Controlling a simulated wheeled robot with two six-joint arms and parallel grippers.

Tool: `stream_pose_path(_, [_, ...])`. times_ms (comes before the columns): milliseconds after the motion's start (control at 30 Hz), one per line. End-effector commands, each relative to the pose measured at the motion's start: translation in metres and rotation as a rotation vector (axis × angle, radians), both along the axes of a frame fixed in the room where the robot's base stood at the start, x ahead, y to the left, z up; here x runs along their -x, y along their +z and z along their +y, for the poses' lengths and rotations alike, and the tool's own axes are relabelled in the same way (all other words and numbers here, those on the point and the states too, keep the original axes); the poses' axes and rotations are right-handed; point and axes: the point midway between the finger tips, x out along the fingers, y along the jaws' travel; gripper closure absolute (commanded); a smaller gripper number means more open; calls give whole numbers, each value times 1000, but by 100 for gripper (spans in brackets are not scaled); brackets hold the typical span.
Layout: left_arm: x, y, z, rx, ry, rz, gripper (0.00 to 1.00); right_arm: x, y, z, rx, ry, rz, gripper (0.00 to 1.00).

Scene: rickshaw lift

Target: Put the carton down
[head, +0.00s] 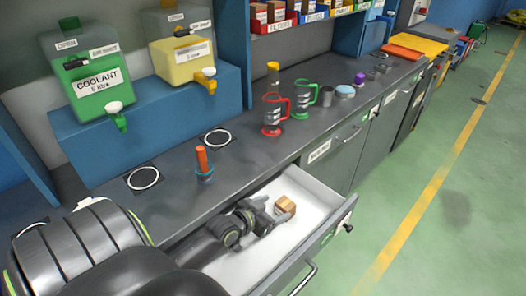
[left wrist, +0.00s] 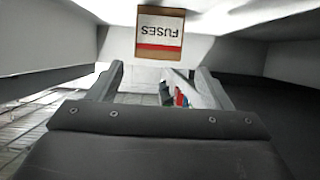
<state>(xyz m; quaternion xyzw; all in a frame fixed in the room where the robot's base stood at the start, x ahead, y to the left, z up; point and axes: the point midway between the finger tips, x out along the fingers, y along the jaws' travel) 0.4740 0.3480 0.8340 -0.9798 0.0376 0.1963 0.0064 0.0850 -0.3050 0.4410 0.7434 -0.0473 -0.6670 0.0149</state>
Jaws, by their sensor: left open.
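The carton (head: 287,205) is a small brown box lying in the open white drawer (head: 310,232). In the left wrist view the carton (left wrist: 160,36) shows a white and red label reading FUSES, upside down in the picture. My left gripper (head: 275,214) reaches into the drawer and is right beside the carton. In the left wrist view its two fingers (left wrist: 160,74) are spread, with the carton ahead of the gap and not clasped. Whether a finger touches the carton I cannot tell. My right gripper is not in view.
The counter (head: 240,160) runs above the drawer. On it stand an orange and blue tool (head: 203,165), a red jug (head: 271,115) and a green jug (head: 301,100). Coolant tanks (head: 93,82) stand at the back left.

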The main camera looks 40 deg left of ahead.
Motion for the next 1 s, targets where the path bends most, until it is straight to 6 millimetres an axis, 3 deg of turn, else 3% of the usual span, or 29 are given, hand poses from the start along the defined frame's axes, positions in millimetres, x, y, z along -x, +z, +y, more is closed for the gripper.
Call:
stream_pose_path(100, [20, 9, 2, -2, -1, 1, 28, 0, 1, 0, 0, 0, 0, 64])
stream_pose_path(300, [37, 17, 3, 0, -1, -1, 28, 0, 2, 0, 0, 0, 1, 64])
stream_pose_path(1000, [40, 21, 3, 0, -1, -4, 28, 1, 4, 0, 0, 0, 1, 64])
